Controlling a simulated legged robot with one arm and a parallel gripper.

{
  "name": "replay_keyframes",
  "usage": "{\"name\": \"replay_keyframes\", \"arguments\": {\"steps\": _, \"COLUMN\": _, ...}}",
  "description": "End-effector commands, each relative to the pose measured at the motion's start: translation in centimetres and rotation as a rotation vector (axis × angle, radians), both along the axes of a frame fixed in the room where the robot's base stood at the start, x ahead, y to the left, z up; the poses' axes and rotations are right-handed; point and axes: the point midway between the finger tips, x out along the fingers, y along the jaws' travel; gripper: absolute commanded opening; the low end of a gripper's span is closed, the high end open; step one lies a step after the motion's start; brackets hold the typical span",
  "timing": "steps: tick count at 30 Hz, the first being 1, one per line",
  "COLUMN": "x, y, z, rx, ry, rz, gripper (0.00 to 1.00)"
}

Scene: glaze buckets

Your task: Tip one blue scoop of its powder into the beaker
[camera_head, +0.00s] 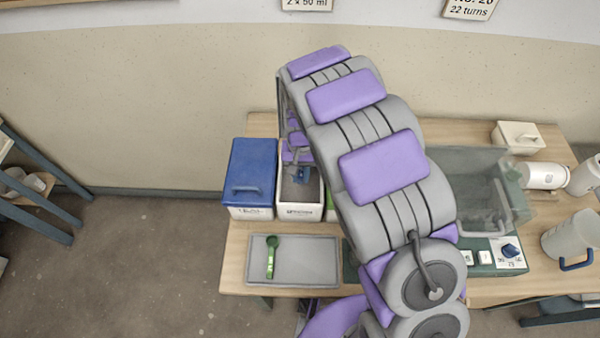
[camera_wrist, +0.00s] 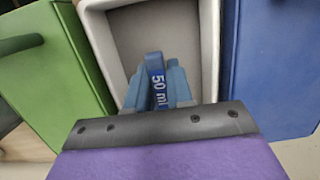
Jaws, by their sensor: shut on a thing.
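My gripper (camera_wrist: 156,92) is shut on the handle of a blue scoop (camera_wrist: 157,78) marked "50 ml". In the head view my gripper (camera_head: 298,170) points down into an open white bucket (camera_head: 300,211). The scoop's bowl is hidden in the wrist view, and I cannot tell whether it holds powder. The wrist view shows the bucket's pale rim and inner walls (camera_wrist: 207,50) around the scoop. A translucent jug with a blue handle (camera_head: 567,238) stands at the far right; I cannot tell whether it is the beaker.
A blue-lidded bucket (camera_head: 250,172) stands left of the open one, and a green-lidded bucket (camera_wrist: 50,65) on its other side. A green scoop (camera_head: 271,257) lies on a grey mat (camera_head: 312,262). A clear-walled box (camera_head: 470,165) stands right, partly behind my arm.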

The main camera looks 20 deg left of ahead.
Motion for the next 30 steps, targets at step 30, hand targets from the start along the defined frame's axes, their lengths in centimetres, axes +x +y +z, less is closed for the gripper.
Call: {"name": "replay_keyframes", "arguments": {"steps": 30, "x": -2.8, "y": -0.6, "z": 5.3, "rx": 0.015, "ry": -0.055, "rz": 0.002, "gripper": 0.00}}
